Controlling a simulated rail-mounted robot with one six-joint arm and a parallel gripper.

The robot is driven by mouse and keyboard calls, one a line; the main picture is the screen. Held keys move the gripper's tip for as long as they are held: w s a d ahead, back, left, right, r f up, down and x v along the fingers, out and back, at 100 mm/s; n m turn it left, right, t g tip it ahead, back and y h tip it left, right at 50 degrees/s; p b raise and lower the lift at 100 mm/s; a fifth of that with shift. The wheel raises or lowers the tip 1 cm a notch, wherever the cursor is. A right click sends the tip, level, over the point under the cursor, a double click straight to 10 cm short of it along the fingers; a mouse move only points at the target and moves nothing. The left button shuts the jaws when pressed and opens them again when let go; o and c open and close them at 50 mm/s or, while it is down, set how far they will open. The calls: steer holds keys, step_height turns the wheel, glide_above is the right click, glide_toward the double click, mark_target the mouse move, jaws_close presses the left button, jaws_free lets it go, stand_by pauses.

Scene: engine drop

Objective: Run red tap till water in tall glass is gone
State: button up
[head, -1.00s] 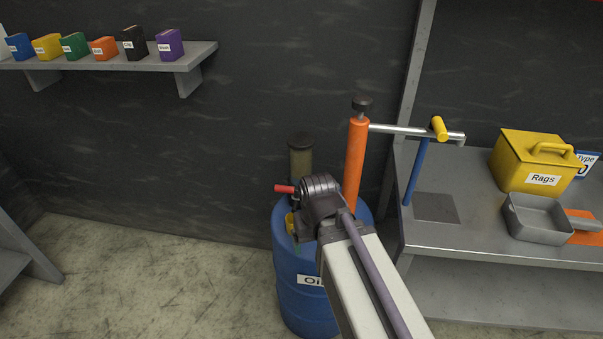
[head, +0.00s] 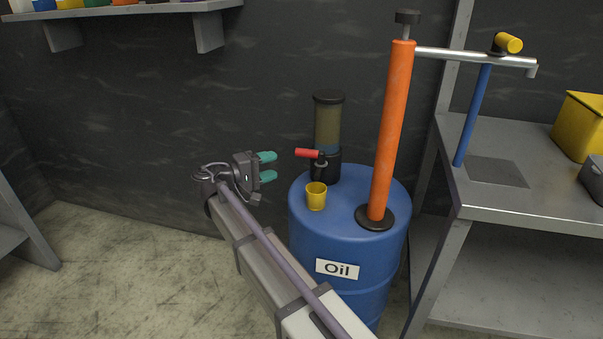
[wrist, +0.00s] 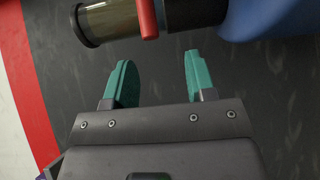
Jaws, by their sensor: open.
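The tall glass (head: 328,122) stands on the blue oil drum, with a dark cap and dark base. Brownish liquid shows in its lower part, with a paler band above. The red tap (head: 308,153) sticks out to the left from its base. A yellow cup (head: 316,197) stands on the drum below the tap. My gripper (head: 266,167) is open and empty, left of the tap and apart from it. In the wrist view, my teal fingers (wrist: 157,80) are spread, with the red tap handle (wrist: 147,18) and glass (wrist: 103,22) beyond them.
The blue oil drum (head: 340,298) carries an orange pump (head: 392,130) right of the glass. A metal bench (head: 525,200) with a blue post (head: 472,118) and a yellow box (head: 583,125) stands at the right. A wall shelf (head: 130,12) is at upper left.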

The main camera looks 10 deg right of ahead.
mark_target(299, 155)
steer(key=shift+h, duration=0.3)
steer(key=x, duration=0.7)
steer(key=r+x, duration=0.1)
steer(key=x, duration=0.3)
steer(key=shift+s, duration=0.2)
steer(key=shift+c, duration=0.4)
jaws_close()
